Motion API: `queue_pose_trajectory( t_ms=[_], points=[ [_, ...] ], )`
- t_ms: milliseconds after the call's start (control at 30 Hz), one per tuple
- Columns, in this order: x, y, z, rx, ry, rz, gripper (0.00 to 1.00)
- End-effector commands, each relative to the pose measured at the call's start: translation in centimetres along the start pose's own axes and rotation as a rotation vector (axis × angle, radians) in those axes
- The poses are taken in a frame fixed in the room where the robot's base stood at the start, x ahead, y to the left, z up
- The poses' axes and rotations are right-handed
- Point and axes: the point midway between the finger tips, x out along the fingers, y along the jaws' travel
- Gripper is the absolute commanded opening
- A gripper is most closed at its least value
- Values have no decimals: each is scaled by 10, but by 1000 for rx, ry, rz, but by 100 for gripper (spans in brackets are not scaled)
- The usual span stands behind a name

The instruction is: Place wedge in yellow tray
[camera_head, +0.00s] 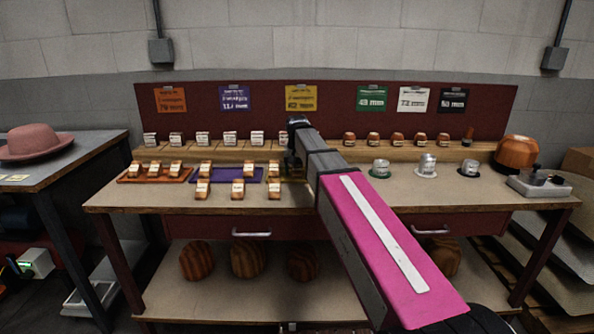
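The yellow tray (295,181) lies on the bench right of the purple tray, mostly hidden behind my arm. A wooden wedge with a white label (274,169) stands at its left side. In front of the trays, several more labelled wedges (238,190) stand in a row on the bare bench top. My gripper (291,162) points down over the yellow tray area, close to the right of the wedge there. Its fingers are small, dark and partly hidden by my arm, so I cannot tell whether they hold anything.
The orange tray (122,179) and purple tray (260,179) hold labelled wedges. A back shelf (320,155) carries several blocks. Metal pieces (427,165) stand on the right, near a grey caddy (535,187). The front strip of the bench is clear.

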Motion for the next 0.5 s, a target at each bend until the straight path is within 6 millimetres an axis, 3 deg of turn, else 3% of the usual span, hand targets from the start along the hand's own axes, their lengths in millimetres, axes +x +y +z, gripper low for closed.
queue_pose_trajectory(
  t_ms=[333,500],
  points=[
    [-3,0,0,0,1,0,68],
    [-20,0,-1,0,1,0,68]
  ],
)
